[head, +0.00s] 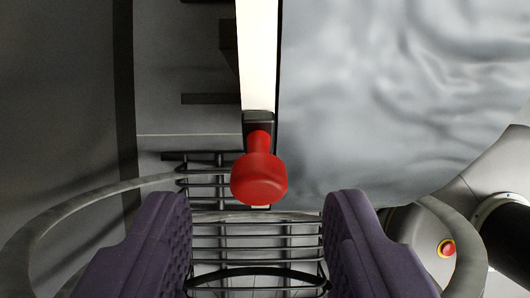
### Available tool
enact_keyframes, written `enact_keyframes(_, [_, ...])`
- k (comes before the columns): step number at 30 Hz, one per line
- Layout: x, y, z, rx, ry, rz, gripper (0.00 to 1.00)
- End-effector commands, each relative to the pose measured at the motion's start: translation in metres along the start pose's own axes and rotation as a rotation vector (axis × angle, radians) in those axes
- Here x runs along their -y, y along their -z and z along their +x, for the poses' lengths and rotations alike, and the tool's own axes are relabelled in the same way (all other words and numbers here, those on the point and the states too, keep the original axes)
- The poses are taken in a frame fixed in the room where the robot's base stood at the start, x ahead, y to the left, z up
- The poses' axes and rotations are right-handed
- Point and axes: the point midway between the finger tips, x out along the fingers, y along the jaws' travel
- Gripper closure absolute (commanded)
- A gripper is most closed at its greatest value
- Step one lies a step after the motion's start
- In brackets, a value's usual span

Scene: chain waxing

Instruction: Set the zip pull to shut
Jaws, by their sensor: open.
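The zip pull is most likely the red knob (259,178), with a rounded end and a short neck, near the middle of the head view. Its neck meets a dark slider (258,123) at the lower end of a white strip (257,55) that runs up out of view. A pale grey wrinkled sheet (400,90) lies along the strip's right side. My gripper (258,215) is open, with its two purple ribbed fingers apart at the bottom of the view. The knob shows above the gap between the fingertips, and I see no contact. Nothing is between the fingers.
A dark wire rack (257,240) shows below and behind the knob. A grey curved hoop (75,205) sweeps around the lower part of the view. Dark shelf-like bars (210,99) stand left of the strip.

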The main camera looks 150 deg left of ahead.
Motion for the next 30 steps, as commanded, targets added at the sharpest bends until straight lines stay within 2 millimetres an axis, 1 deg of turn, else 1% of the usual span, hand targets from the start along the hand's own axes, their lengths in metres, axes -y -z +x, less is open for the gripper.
enact_keyframes(1, [0.000, -0.001, 0.011, 0.000, 0.000, 0.000, 0.50])
enact_keyframes(5, [0.000, 0.000, 0.023, 0.001, 0.000, 0.000, 0.50])
enact_keyframes(14, [0.000, 0.000, 0.025, 0.001, 0.001, -0.001, 0.50])
enact_keyframes(17, [0.000, 0.000, 0.025, 0.001, 0.001, -0.001, 0.71])
enact_keyframes(18, [0.000, 0.000, 0.025, 0.001, 0.001, -0.001, 0.80])
enact_keyframes(21, [0.000, 0.000, 0.025, 0.001, 0.001, -0.001, 1.00])
enact_keyframes(30, [0.001, 0.001, 0.021, 0.012, 0.001, 0.001, 1.00])
